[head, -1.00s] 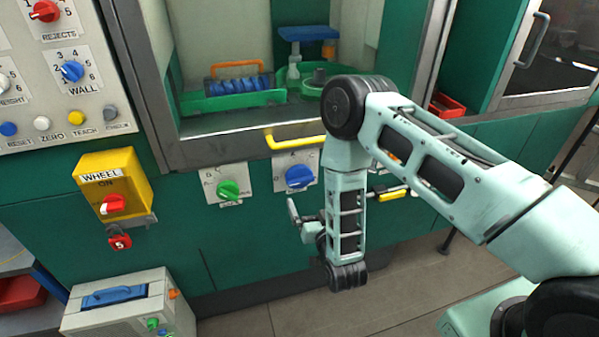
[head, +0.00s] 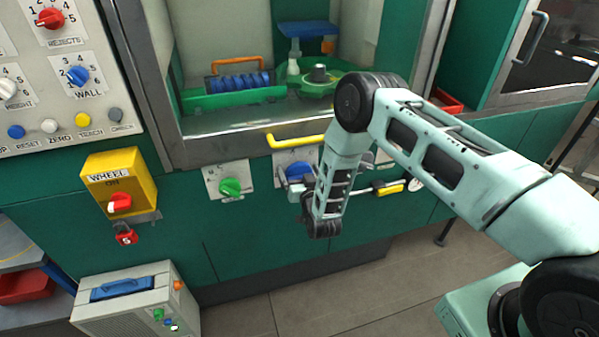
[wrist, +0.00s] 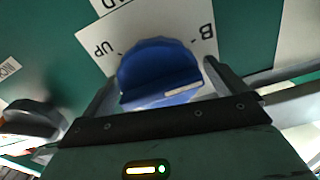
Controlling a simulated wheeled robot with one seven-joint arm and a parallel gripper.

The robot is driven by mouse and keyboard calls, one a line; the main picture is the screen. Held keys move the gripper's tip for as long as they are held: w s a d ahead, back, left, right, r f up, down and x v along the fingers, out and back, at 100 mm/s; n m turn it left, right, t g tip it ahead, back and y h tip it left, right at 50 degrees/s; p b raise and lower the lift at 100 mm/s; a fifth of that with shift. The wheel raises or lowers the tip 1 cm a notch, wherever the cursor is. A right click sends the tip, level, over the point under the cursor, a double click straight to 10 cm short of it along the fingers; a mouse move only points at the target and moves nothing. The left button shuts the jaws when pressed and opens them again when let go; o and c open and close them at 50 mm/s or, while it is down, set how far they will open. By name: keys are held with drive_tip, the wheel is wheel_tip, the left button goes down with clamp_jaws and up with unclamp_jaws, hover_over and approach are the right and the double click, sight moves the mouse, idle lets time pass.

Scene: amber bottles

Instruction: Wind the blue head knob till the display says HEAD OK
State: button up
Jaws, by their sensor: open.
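The blue head knob (head: 299,171) is on a white dial plate (wrist: 192,38) on the green machine front; part of the plate is hidden by my arm in the head view. In the wrist view the knob (wrist: 158,70) sits between my gripper's (wrist: 158,82) two open fingers, one on each side. Letters including "UP" and "B" show on the plate. I cannot tell whether either finger touches the knob. The display is not readable in any view.
A green knob (head: 230,187) is left of the blue one. A yellow bar handle (head: 298,141) lies just above, and a yellow-handled part (head: 388,188) to the right. A yellow WHEEL switch box (head: 120,183) and a grey case (head: 135,300) are further left.

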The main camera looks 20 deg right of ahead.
drive_tip(key=c, duration=1)
drive_tip(key=shift+f+n+b, duration=0.2)
drive_tip(key=shift+n+b, duration=0.2)
drive_tip(key=shift+b, duration=0.3)
drive_tip(key=shift+r+n+b, duration=0.15)
drive_tip(key=shift+n+b, duration=0.35)
drive_tip(key=shift+n, duration=0.1)
drive_tip(key=o, duration=1)
